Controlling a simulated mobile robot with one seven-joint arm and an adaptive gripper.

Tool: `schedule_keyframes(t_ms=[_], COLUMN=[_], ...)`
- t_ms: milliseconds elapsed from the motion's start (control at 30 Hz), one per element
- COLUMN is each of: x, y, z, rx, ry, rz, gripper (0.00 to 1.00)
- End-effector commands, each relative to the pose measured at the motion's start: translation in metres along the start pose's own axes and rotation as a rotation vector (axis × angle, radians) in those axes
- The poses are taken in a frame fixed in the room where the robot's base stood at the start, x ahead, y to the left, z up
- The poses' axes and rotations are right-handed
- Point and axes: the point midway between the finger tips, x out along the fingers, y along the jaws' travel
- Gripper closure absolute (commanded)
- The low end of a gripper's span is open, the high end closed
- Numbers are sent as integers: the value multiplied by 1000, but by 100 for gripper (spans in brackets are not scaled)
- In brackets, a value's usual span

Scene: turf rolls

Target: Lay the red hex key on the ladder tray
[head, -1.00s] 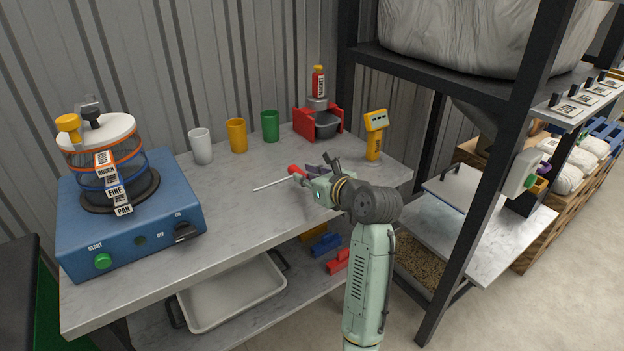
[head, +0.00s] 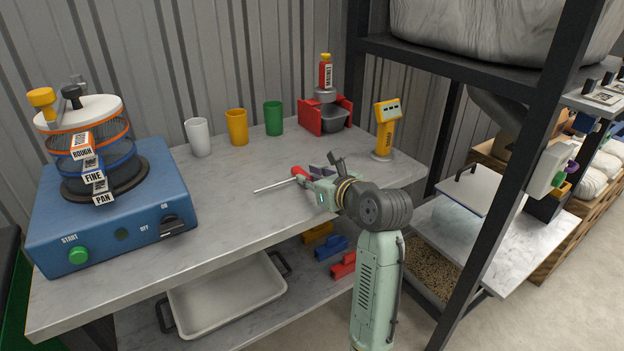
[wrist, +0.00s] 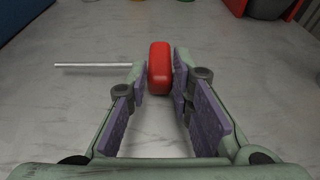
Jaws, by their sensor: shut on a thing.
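The red hex key (head: 299,172) has a red handle and a thin metal rod pointing left. In the wrist view its red handle (wrist: 159,68) is upright between my fingertips, with the rod out to the left. My gripper (head: 308,175) is shut on this handle, over the right part of the grey bench top (head: 225,205). I cannot tell whether the key touches the bench. No ladder shows; a pale tray (head: 228,297) with dark handles sits on the lower shelf, and I cannot tell whether it is the ladder tray.
A blue sieve shaker (head: 115,215) fills the bench's left end. White (head: 198,138), yellow (head: 237,128) and green (head: 273,118) cups stand at the back, near a red holder (head: 312,118) and a yellow device (head: 385,130). A dark rack post (head: 500,190) stands right of my arm.

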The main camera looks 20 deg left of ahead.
Motion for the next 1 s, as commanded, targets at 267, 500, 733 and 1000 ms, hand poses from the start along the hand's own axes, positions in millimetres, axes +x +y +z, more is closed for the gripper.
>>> schedule_keyframes(t_ms=[267, 500, 733, 1000], x=[0, 0, -4, -54], y=[0, 0, -1, -1], z=[-1, -1, 0, 0], rx=[1, 1, 0, 0], ry=[0, 0, -1, -4], rz=[0, 0, -1, -4], gripper=[64, 59, 59, 59])
